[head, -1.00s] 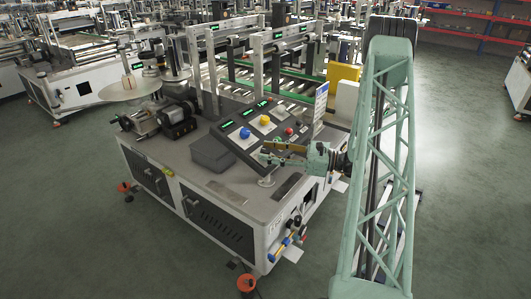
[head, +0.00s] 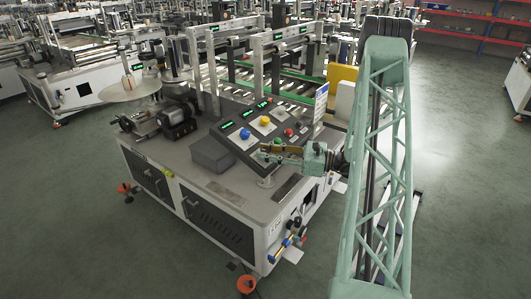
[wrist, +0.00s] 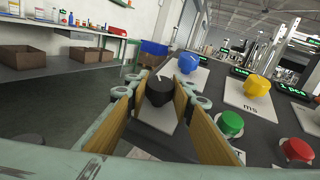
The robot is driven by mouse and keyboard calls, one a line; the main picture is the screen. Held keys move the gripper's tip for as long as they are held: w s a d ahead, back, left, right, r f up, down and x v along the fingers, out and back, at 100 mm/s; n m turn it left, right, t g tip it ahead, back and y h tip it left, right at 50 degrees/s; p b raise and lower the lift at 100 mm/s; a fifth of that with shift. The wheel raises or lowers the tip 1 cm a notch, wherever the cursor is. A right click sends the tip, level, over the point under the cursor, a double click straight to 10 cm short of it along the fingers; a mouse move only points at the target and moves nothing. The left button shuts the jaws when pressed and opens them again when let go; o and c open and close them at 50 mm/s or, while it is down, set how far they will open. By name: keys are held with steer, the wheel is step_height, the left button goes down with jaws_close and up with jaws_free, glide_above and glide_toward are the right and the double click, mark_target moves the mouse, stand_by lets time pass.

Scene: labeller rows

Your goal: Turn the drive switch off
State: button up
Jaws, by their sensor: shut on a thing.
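The drive switch appears to be the black knob (wrist: 160,90) on a pale plate at the panel's near end, with a small light mark on its top. My gripper (wrist: 160,95) has its two yellow-padded fingers on either side of this knob and is shut on it. In the head view my gripper (head: 264,155) reaches in from the right to the lower edge of the sloped control panel (head: 238,143). The knob is hidden behind the fingers there. I cannot read its label.
The panel also holds a blue knob (wrist: 187,64), a yellow knob (wrist: 257,86), a green button (wrist: 231,123) and a red button (wrist: 298,150), close to the right finger. A dark grey box (head: 212,155) stands left of the panel. The floor at right is open.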

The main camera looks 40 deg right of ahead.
steer(key=shift+n+g+y, duration=0.8)
steer(key=shift+n, duration=0.1)
steer(key=o, duration=0.9)
steer(key=shift+s+d, duration=0.15)
steer(key=shift+v, duration=5.8)
